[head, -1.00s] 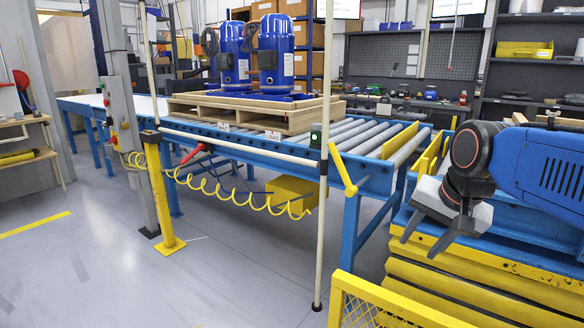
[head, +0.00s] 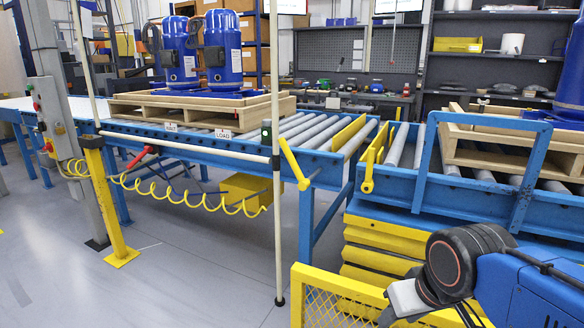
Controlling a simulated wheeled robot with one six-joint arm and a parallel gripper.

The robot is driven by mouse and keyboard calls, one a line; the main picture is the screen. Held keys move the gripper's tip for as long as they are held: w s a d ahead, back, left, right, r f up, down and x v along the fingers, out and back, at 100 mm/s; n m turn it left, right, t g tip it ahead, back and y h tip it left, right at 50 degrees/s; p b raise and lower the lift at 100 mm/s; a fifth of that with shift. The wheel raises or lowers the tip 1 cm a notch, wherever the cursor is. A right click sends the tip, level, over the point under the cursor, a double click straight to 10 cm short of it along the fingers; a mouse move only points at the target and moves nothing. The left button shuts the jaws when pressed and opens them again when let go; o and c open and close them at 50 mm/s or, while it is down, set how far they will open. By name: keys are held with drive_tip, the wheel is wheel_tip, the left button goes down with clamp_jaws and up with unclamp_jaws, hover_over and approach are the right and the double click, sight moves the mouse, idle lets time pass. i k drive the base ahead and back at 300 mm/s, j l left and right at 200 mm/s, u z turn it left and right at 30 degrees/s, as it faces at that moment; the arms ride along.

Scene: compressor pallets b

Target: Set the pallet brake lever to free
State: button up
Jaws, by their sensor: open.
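A yellow lever (head: 294,165) with a knobbed end hangs tilted at the right end of the blue roller conveyor (head: 330,178). A second yellow lever (head: 368,171) stands nearly upright at the left end of the neighbouring conveyor. I cannot tell which one is the pallet brake lever, nor read any free mark. A wooden pallet (head: 200,115) with two blue compressors sits on the left conveyor. My gripper (head: 428,313) is at the bottom right, open and empty, well apart from both levers. Its fingertips are partly cut off by the frame's lower edge.
A yellow mesh guard (head: 325,300) stands just left of my gripper. A thin white post (head: 277,220) rises in front of the left conveyor. A blue frame (head: 424,170) and another loaded pallet (head: 480,145) are at right. The floor at lower left is clear.

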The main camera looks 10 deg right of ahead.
sight(147, 148)
drive_tip(key=u, duration=0.3)
drive_tip(key=i+j, duration=0.35)
drive_tip(key=i+j+u, duration=0.1)
drive_tip(key=i+j, duration=0.2)
drive_tip(key=i, duration=0.25)
drive_tip(key=i+j, duration=0.3)
drive_tip(key=i, duration=0.15)
drive_tip(key=i+j+u, duration=0.1)
drive_tip(key=i+j, duration=0.2)
drive_tip(key=i, duration=0.15)
drive_tip(key=i+j, duration=0.3)
drive_tip(key=i, duration=0.15)
drive_tip(key=i+j+u, duration=0.1)
drive_tip(key=i+j, duration=0.15)
drive_tip(key=i, duration=0.25)
